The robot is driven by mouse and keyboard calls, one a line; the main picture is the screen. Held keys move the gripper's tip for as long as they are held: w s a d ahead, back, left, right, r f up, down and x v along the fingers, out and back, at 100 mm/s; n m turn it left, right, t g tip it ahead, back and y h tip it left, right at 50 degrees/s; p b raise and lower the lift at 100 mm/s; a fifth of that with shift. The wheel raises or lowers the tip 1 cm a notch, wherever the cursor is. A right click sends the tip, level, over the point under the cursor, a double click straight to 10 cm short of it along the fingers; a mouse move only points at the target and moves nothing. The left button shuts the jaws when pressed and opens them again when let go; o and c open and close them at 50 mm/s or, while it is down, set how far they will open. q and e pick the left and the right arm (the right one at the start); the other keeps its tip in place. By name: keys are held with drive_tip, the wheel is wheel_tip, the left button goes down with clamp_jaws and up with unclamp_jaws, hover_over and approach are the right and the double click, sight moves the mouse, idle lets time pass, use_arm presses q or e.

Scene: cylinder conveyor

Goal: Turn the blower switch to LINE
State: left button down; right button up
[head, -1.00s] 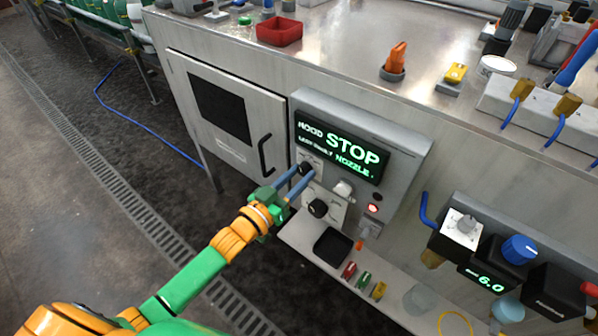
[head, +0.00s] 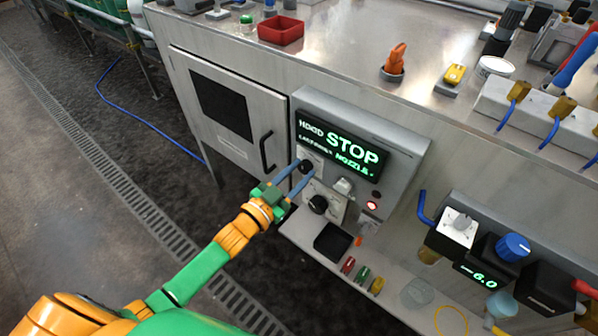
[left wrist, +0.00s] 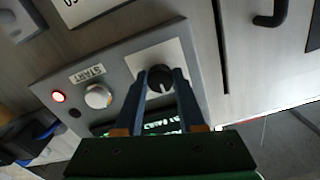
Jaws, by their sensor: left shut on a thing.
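The blower switch appears to be the upper black knob (head: 306,167) on a pale plate at the left of the grey control panel (head: 410,150). My left gripper (head: 303,170) is shut on this knob, with its two blue fingers on either side. In the left wrist view the knob (left wrist: 160,78) sits between the fingertips (left wrist: 161,80), and a white pointer mark shows on it. The switch's position labels are not readable. My right gripper is not in view.
A white START button (left wrist: 98,96) and a lit red lamp (left wrist: 58,96) are beside the switch. The display (head: 340,148) reads STOP. A black tray (head: 333,241) lies on the shelf below; a door handle (head: 267,150) is left.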

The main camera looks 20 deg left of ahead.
use_arm(q)
drive_tip(key=c, duration=0.5)
unclamp_jaws()
drive_tip(key=shift+s, duration=0.15)
drive_tip(key=v, duration=0.7)
drive_tip(key=shift+p, duration=0.35)
